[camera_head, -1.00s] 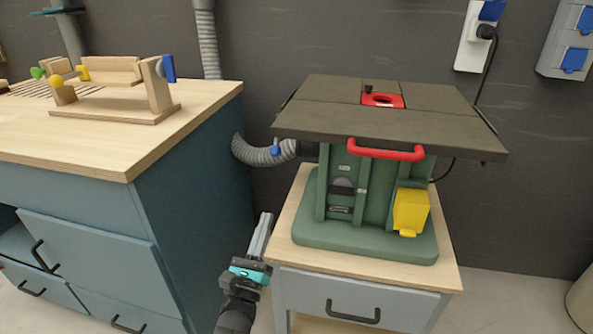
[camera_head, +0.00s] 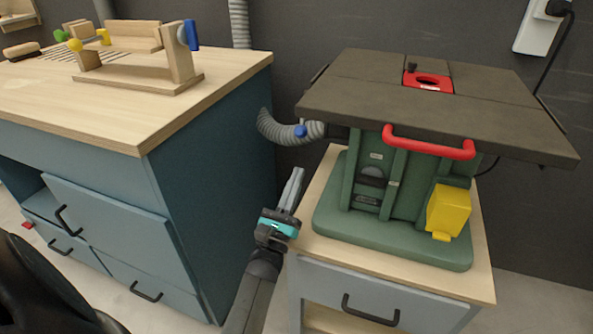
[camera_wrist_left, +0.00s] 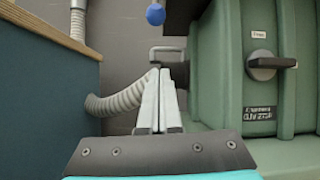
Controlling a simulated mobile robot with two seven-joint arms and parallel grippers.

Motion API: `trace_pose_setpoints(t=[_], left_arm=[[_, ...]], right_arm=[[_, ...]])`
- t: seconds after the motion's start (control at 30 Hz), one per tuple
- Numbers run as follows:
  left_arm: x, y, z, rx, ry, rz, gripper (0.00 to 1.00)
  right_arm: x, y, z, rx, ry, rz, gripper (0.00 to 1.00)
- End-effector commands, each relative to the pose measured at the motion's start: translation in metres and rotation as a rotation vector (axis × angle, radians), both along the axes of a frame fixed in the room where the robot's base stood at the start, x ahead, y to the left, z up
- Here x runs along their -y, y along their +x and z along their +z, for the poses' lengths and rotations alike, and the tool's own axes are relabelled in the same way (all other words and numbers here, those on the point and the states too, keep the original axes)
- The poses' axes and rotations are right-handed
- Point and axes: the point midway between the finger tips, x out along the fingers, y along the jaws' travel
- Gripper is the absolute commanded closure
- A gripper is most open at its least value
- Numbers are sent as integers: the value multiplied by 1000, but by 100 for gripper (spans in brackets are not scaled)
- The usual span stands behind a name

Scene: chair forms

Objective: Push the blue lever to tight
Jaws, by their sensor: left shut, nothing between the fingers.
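The blue lever (camera_head: 301,131) has a rounded blue end and sits at the end of the grey ribbed hose (camera_head: 276,128), beside the green machine (camera_head: 407,195). Its blue ball end also shows in the left wrist view (camera_wrist_left: 155,14), at the top edge; the rest of it is cut off there. My left gripper (camera_head: 298,172) is shut and empty, below the lever and apart from it in the head view. Its fingertips (camera_wrist_left: 160,68) point toward the gap between bench and machine in the left wrist view. My right gripper is not in view.
The blue-grey workbench (camera_head: 213,180) stands left of my left gripper. The machine, with its dark overhanging top (camera_head: 350,95) and red handle (camera_head: 428,146), stands on a small drawer cabinet (camera_head: 385,290) at right. A narrow gap separates them.

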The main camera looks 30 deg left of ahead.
Motion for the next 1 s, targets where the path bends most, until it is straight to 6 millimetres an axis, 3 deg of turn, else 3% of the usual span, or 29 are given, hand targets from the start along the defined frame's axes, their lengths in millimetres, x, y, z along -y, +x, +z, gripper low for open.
trace_pose_setpoints(t=[0.37,0.7,1.0], left_arm=[[-14,69,42,5,1,-1,100],[-11,44,63,0,1,1,100],[-10,38,68,0,-1,-1,100]], right_arm=[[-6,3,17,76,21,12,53],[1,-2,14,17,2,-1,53],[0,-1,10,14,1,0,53]])
